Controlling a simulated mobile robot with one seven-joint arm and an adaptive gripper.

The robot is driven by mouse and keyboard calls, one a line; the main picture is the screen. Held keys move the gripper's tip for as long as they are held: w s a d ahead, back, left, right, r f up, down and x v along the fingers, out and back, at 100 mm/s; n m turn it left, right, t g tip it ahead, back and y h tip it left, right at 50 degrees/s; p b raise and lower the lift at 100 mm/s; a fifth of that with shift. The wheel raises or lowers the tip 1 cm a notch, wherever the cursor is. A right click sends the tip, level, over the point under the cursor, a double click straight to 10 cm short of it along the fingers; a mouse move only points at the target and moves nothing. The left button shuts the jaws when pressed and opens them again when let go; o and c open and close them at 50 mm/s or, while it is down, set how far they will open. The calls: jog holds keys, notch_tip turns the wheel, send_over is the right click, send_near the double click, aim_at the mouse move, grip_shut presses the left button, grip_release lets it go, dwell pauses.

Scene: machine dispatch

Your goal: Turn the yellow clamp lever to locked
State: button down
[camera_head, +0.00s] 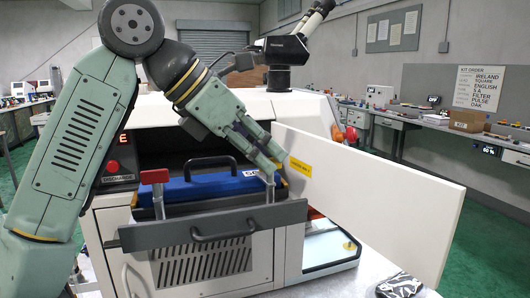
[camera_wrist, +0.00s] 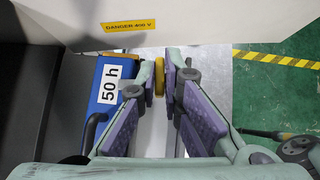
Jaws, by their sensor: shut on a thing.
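The yellow clamp lever (camera_wrist: 158,77) shows in the wrist view as a small yellow piece between my fingertips. My gripper (camera_wrist: 166,80) is shut on it, beside the right end of a blue module (camera_wrist: 128,75) labelled "50 h". In the head view my gripper (camera_head: 274,166) reaches down from the upper left to the right side of the blue module (camera_head: 222,186), close to the open white door. The lever is mostly hidden there by my fingers, so I cannot read its angle. A red-topped clamp (camera_head: 155,177) stands upright at the module's left side.
An open white door (camera_head: 380,195) with a yellow "Danger 400 V" label (camera_wrist: 129,26) stands right beside my fingers. A grey drawer front (camera_head: 180,235) with a dark handle lies before the module. The machine housing (camera_head: 302,108) is above and behind. Free floor (camera_wrist: 280,95) lies to the right.

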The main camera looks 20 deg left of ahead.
jog(key=shift+m+g+h, duration=0.3)
jog(key=shift+m+g, duration=0.1)
jog(key=shift+m, duration=0.2)
jog(key=c, duration=1.7)
grip_release()
jog(key=shift+a, duration=0.1)
jog(key=v, duration=1.2)
jog(key=shift+w, duration=0.1)
